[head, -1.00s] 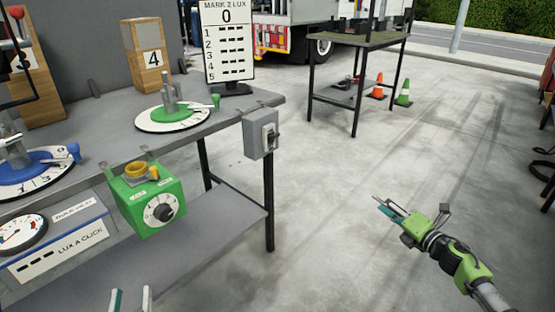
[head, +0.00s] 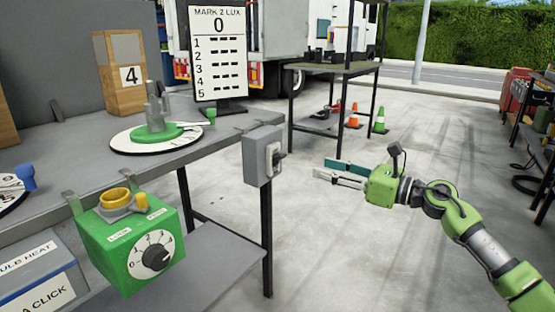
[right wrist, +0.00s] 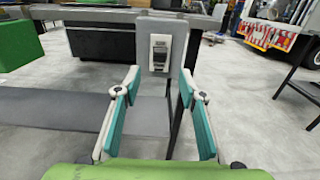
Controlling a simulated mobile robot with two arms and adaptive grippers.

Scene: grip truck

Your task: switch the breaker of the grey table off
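The grey table (head: 85,152) stands at the left. The breaker (head: 256,164) is a grey box fixed at its front right corner, with a small switch (head: 273,156) on its face. I cannot tell the switch's position. My right gripper (head: 326,170) is to the right of the breaker, apart from it, fingers pointing toward it. In the right wrist view the breaker (right wrist: 160,30) shows upright ahead, between the spread, empty fingers (right wrist: 160,90), its switch plate (right wrist: 160,55) facing me. My left gripper is out of view.
A green dial box (head: 122,262) hangs on the table's front edge. A display board (head: 219,75), a wooden block (head: 125,95) and a green turntable (head: 160,133) stand on top. Another table (head: 335,70) is behind.

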